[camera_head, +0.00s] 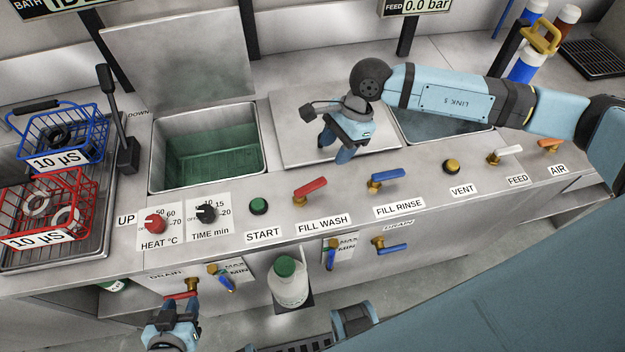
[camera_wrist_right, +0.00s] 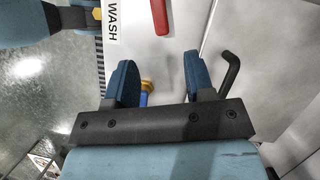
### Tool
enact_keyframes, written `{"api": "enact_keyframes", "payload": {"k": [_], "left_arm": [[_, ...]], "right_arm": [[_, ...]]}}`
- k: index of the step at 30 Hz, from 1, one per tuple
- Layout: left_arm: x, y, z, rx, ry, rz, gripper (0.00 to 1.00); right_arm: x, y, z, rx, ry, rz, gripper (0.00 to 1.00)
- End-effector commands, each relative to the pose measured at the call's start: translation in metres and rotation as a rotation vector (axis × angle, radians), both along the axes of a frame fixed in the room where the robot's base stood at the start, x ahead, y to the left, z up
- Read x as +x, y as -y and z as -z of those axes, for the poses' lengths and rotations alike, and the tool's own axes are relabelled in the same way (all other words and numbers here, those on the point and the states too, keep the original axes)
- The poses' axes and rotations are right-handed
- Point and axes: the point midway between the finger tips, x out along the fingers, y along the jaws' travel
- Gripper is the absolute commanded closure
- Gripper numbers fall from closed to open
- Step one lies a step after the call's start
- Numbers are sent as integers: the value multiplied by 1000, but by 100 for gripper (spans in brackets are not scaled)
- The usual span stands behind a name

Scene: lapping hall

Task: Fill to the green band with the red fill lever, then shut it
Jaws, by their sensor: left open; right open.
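The red fill lever (camera_head: 310,188) is on the front panel above the FILL WASH label, its handle pointing right and slightly up. A red handle (camera_wrist_right: 159,17) beside a WASH label shows at the top of the right wrist view. My right gripper (camera_head: 336,146) is open and empty over the flat middle lid, behind the red lever and apart from it. My left gripper (camera_head: 180,305) is open, low in front of the panel, close below the red DRAIN handle (camera_head: 182,295); contact is unclear. The left tank (camera_head: 160,165) looks green inside. I cannot make out a green band on the MAX/MIN gauge (camera_head: 230,270).
A blue FILL RINSE lever (camera_head: 388,176) is right of the red one; the green START button (camera_head: 258,205) is left. Red (camera_head: 85,200) and blue (camera_head: 95,125) baskets stand far left. A green-capped bottle (camera_head: 289,285) stands below the panel. My right arm crosses the right tank.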

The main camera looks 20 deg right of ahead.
Motion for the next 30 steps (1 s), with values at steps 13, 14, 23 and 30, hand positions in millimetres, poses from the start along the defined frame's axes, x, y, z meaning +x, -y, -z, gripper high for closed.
{"api": "enact_keyframes", "payload": {"k": [13, 14, 23, 30], "left_arm": [[-1, -1, -4, 6, 5, 2, 57], [-1, -1, -4, 7, 4, 3, 57], [-2, -1, -2, 9, 2, 4, 57], [-2, -1, -2, 9, 2, 4, 57]], "right_arm": [[-5, -33, 79, 0, -1, 0, 51], [-5, -34, 82, 0, 0, 0, 51], [-6, -38, 93, -1, 0, 0, 51], [-6, -38, 93, 0, 1, 0, 72]]}}
